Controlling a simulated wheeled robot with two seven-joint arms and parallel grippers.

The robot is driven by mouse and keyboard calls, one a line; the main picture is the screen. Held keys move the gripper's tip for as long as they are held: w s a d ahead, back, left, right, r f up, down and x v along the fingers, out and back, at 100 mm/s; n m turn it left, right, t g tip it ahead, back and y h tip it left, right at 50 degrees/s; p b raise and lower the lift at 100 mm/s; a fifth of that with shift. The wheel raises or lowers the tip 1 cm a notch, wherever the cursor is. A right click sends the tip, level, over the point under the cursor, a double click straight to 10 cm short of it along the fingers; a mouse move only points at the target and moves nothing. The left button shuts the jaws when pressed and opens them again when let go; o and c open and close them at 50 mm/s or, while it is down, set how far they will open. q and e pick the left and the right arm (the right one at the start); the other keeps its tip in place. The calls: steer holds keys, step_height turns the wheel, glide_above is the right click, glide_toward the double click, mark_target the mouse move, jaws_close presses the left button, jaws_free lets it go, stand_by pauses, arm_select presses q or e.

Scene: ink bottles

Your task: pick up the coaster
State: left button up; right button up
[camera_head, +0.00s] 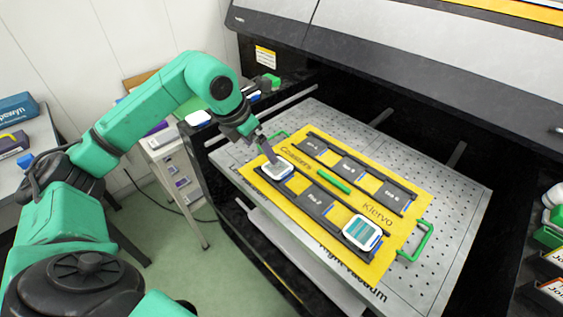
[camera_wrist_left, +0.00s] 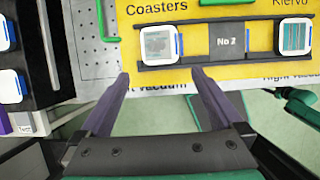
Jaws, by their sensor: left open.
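A white-rimmed coaster with a grey face (camera_head: 277,169) lies in the near-left slot of the yellow jig board (camera_head: 312,213). It also shows in the left wrist view (camera_wrist_left: 159,46), just beyond my fingertips. A second white-rimmed coaster with a teal striped face (camera_head: 362,232) lies in the near-right slot; the left wrist view shows it at the right (camera_wrist_left: 295,37). My left gripper (camera_head: 266,150) is open and empty beside the grey coaster. Its two dark fingers (camera_wrist_left: 160,75) stand apart in the left wrist view. My right gripper is not in view.
The board lies on a perforated metal bed (camera_head: 452,190) under a large dark printer (camera_head: 400,45). A green bar (camera_head: 333,181) lies mid-board, and a green handle (camera_head: 424,240) is at its right end. More white-rimmed pieces (camera_head: 198,118) lie to the left.

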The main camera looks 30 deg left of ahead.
mark_target(274, 169)
arm_select(q)
steer(key=x, duration=0.2)
steer(key=p+x, duration=0.1)
steer(key=shift+s+d+f, duration=0.1)
steer(key=shift+s+f, duration=0.15)
steer(key=shift+f, duration=0.05)
steer(key=p+x, duration=0.2)
steer(key=x, duration=0.5)
steer(key=shift+w+r, duration=0.1)
steer(key=shift+w, duration=0.2)
steer(key=c, duration=1.2)
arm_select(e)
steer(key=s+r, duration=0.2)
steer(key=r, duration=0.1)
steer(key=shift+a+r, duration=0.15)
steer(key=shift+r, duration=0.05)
